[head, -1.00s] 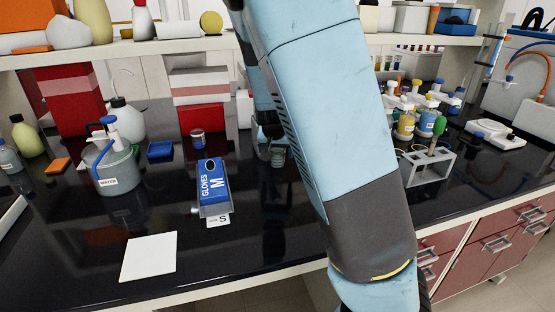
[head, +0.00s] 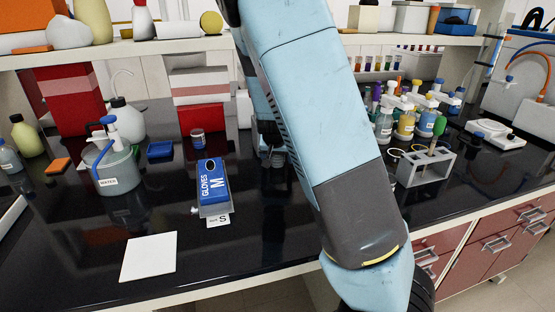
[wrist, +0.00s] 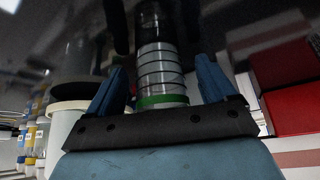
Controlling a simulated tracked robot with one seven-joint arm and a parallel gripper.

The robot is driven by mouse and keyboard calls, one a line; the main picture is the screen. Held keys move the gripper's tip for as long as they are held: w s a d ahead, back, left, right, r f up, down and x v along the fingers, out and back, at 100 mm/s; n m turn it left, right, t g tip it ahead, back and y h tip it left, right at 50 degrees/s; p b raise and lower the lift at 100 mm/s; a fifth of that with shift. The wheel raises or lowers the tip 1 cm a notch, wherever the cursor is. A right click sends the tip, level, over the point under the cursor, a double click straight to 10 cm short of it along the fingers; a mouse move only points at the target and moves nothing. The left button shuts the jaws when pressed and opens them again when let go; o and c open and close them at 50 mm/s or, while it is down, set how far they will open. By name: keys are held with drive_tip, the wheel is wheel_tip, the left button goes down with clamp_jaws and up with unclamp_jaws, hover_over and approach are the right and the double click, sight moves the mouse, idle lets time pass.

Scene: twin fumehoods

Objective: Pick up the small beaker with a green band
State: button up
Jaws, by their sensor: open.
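The small clear beaker with a green band (wrist: 162,101) stands between my gripper's two blue fingers in the wrist view. The green band is at the end nearer the palm, and dark ring lines run along the glass. My gripper (wrist: 160,66) is open, with one finger on each side of the beaker and a visible gap on both sides. In the head view my arm crosses the middle of the bench, and its end is low near the beaker's place, which is mostly hidden and too small to make out clearly.
A blue glove box (head: 213,185) and a small blue-banded beaker (head: 197,138) stand to the left. A water bottle (head: 115,165) is farther left. Reagent bottles (head: 405,125) and a grey rack (head: 425,168) are at the right. A white sheet (head: 148,257) lies in front.

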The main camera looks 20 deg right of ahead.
drive_tip(key=shift+c, duration=0.2)
drive_tip(key=c, duration=1.1)
drive_tip(key=shift+c, duration=0.2)
drive_tip(key=shift+d, duration=0.1)
drive_tip(key=shift+s, duration=0.1)
